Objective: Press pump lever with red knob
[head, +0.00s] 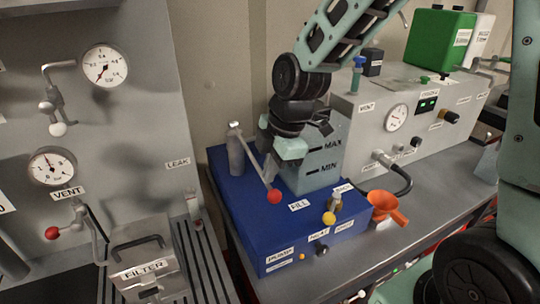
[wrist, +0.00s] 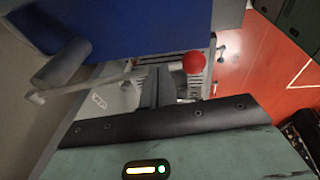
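The pump lever is a thin pale rod with a red knob (head: 274,196), slanting down from a grey post (head: 235,150) on the blue pump box (head: 232,205). In the wrist view the red knob (wrist: 195,63) is right of centre, and the rod runs left to the grey post (wrist: 62,62). My gripper (head: 270,168) is above the blue box, beside the lever rod and behind it in the head view. In the wrist view its dark fingers (wrist: 160,88) appear together, with nothing between them. They look close to the rod; contact cannot be told.
A clear reservoir (head: 312,172) marked MAX and MIN stands right beside my gripper. A yellow knob (head: 329,218) and an orange funnel (head: 388,208) are to the right. Grey bench is free in front of the funnel.

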